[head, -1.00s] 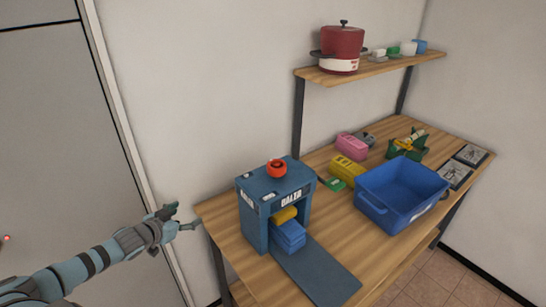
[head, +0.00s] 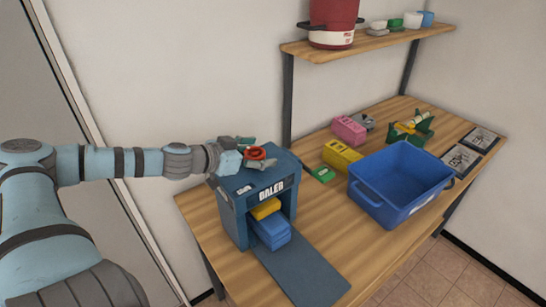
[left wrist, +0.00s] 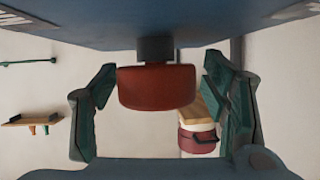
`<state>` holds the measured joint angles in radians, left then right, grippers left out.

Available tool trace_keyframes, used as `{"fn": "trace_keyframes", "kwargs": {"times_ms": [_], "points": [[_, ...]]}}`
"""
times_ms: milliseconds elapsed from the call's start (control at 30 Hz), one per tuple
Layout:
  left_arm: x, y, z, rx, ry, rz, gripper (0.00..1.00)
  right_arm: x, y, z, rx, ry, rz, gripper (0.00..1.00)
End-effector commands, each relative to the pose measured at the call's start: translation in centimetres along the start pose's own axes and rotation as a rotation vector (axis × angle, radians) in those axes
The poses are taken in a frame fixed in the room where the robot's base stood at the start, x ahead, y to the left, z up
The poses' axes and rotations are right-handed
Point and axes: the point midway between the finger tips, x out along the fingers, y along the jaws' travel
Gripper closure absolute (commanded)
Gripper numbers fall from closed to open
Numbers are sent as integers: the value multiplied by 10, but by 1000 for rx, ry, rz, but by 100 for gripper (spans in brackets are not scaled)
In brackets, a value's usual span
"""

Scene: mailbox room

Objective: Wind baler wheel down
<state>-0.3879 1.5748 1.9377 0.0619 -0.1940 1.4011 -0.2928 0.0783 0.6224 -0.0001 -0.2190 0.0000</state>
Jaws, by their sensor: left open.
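The blue baler (head: 238,207) stands on the left end of the wooden table. Its red wheel (head: 257,153) sits on top, and it also shows in the left wrist view (left wrist: 156,87) on a dark stem. A yellow block (head: 265,208) and a blue block (head: 271,231) are in the baler's front opening, the yellow one above. My left gripper (head: 258,152) is at the wheel from the left. In the left wrist view its green-padded fingers (left wrist: 160,108) are open, one on each side of the wheel, with gaps visible. My right gripper is not in view.
A blue bin (head: 373,202) stands right of the baler. Yellow (head: 341,155) and pink (head: 349,129) boxes and a green block (head: 322,174) lie behind it. A shelf (head: 370,42) with a red pot (head: 333,20) hangs above. A flat blue-grey ramp (head: 303,268) extends frontward from the baler.

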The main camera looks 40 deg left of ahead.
Motion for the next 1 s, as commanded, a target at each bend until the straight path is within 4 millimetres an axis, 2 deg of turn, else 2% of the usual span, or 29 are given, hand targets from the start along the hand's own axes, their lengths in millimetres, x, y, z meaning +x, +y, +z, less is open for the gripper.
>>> {"fn": "trace_keyframes", "kwargs": {"times_ms": [233, 367, 533, 1000], "points": [[2, 2, -5, -43, 4, 5, 32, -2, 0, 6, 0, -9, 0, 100], [2, 3, -5, -43, 3, 7, 53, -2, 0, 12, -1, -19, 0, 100], [2, 3, -5, -41, 3, 6, 80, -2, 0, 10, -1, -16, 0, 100], [1, 1, -3, -18, 1, 53, 81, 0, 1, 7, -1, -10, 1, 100]]}}
